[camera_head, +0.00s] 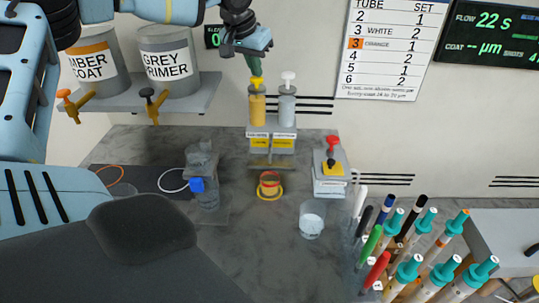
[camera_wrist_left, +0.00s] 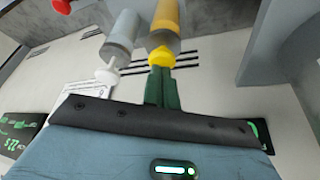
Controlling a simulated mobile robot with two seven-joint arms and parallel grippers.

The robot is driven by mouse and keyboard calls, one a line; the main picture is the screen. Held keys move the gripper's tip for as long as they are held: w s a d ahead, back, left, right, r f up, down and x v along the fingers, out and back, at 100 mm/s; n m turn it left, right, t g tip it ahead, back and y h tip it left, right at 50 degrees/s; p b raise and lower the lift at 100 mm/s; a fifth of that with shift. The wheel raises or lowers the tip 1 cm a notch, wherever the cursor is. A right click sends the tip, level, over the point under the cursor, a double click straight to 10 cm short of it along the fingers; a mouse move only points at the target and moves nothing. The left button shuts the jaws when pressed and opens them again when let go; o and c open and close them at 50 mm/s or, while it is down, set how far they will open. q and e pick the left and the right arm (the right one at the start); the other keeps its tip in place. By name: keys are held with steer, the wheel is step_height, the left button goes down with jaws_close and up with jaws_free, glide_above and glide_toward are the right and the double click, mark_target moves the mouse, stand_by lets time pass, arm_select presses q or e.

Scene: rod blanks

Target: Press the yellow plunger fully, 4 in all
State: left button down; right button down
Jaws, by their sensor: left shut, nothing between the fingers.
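The yellow plunger (camera_head: 257,81) tops a yellow-filled cylinder (camera_head: 257,108) in a small stand on the bench. My left gripper (camera_head: 254,64) is above it, shut with nothing between its green fingers. In the left wrist view the fingertips (camera_wrist_left: 162,72) are at the yellow plunger (camera_wrist_left: 162,57), touching or nearly so. A white plunger (camera_head: 288,78) tops the grey cylinder (camera_head: 287,107) just to the right. It also shows in the left wrist view (camera_wrist_left: 108,73). My right gripper is not in view.
An orange-banded cup (camera_head: 269,184) sits on a yellow ring below the stand. A red-knobbed device (camera_head: 330,165), a clear beaker (camera_head: 311,220) and several teal-capped tubes (camera_head: 428,218) stand to the right. A shelf with AMBER COAT and GREY PRIMER tanks (camera_head: 168,60) is at upper left.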

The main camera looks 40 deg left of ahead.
arm_select(q)
steer(key=shift+r+p, duration=0.4)
steer(key=shift+r, duration=0.95)
steer(key=shift+f, duration=0.2)
steer(key=shift+f+b, duration=0.7)
steer(key=shift+f, duration=1)
steer(key=shift+r, duration=0.2)
steer(key=shift+r+p, duration=0.6)
steer(key=shift+r, duration=1.1)
steer(key=shift+f, duration=0.2)
